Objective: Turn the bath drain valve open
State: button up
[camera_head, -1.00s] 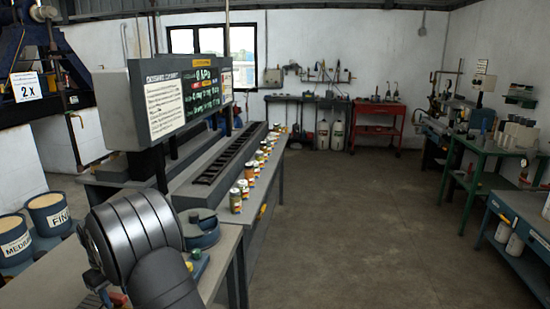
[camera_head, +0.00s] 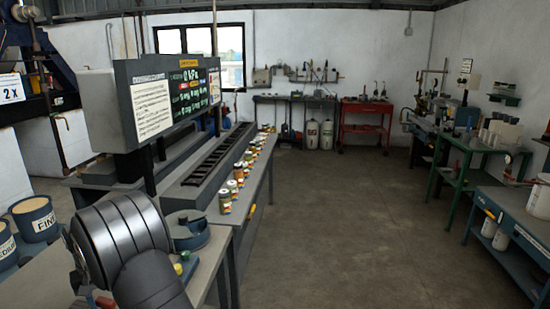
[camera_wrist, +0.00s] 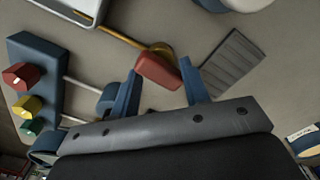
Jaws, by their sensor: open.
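In the wrist view a red handle (camera_wrist: 158,70) sits at the end of a brass-coloured rod or pipe (camera_wrist: 112,36) on the grey bench; it appears to be the drain valve's handle, though no label shows. My gripper (camera_wrist: 160,75) is open, with its two blue fingers on either side of the red handle. I cannot tell whether either finger touches it. In the head view my arm hides the gripper and most of this spot.
A blue block (camera_wrist: 35,75) with red, yellow and green knobs stands left of my gripper in the wrist view. A grey ribbed plate (camera_wrist: 232,62) lies at the right. In the head view a row of cans (camera_head: 225,200) lines the bench, and the floor (camera_head: 340,230) is clear.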

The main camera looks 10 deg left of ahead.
jog(key=o, duration=0.7)
notch_tip(320, 180, up, 17)
jog(key=m, duration=1)
notch_tip(320, 180, down, 17)
jog(key=shift+f, duration=0.1)
